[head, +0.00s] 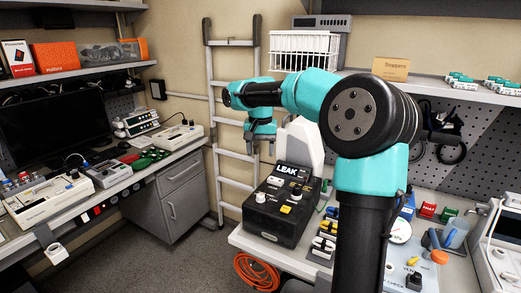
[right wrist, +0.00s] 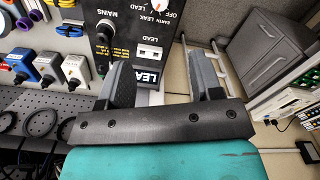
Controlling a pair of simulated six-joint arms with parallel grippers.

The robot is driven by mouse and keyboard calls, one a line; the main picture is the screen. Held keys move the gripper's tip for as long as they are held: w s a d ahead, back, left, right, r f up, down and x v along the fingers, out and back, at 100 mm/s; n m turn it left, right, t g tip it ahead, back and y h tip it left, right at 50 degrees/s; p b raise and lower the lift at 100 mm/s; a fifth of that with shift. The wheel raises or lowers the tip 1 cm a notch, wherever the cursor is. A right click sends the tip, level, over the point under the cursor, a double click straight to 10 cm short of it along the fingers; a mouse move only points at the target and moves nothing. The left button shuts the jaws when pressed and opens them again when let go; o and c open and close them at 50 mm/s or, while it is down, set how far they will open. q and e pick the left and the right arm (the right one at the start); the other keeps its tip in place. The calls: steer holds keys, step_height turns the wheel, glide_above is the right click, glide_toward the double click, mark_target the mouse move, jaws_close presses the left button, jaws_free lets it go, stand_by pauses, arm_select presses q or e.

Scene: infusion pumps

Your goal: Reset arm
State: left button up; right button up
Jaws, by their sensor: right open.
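My right gripper (head: 261,148) hangs at the end of my teal and black arm in the head view, above and behind the black LEAK tester box (head: 270,222). In the right wrist view my right gripper (right wrist: 159,62) has its two dark fingers spread apart, and I see nothing held between them. The tester box (right wrist: 122,32) shows beyond the fingers there, with its white LEAK label, a dial and a MAINS marking. My left gripper is in neither view.
A workbench (head: 246,240) carries the tester. A white wire basket (head: 303,50) stands on the shelf behind my arm. A ladder (head: 232,165) leans on the back wall. A left bench holds a monitor (head: 52,125) and devices. Orange cable (head: 256,272) hangs at the bench front.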

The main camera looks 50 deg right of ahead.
steer(key=shift+f, duration=0.1)
steer(key=w+a+f+n+y, duration=0.1)
steer(key=w+a+f, duration=0.1)
steer(key=a+f, duration=0.6)
steer(key=w+a+f+n+y, duration=0.15)
steer(key=a+f, duration=0.25)
steer(key=f, duration=0.8)
steer(key=w+a+f+n+y, duration=0.1)
steer(key=w+a+f+n, duration=0.1)
steer(key=a+f, duration=0.6)
steer(key=s+a+f+n, duration=0.2)
steer(key=s+a+f, duration=0.3)
steer(key=s+f, duration=0.3)
steer(key=s+a+f+n, duration=0.2)
steer(key=s+a+f, duration=0.4)
steer(key=f, duration=0.9)
steer(key=s, duration=0.3)
steer(key=shift+s+a+f+t, duration=0.25)
steer(key=shift+a+f+t, duration=0.05)
steer(key=shift+f+t, duration=0.1)
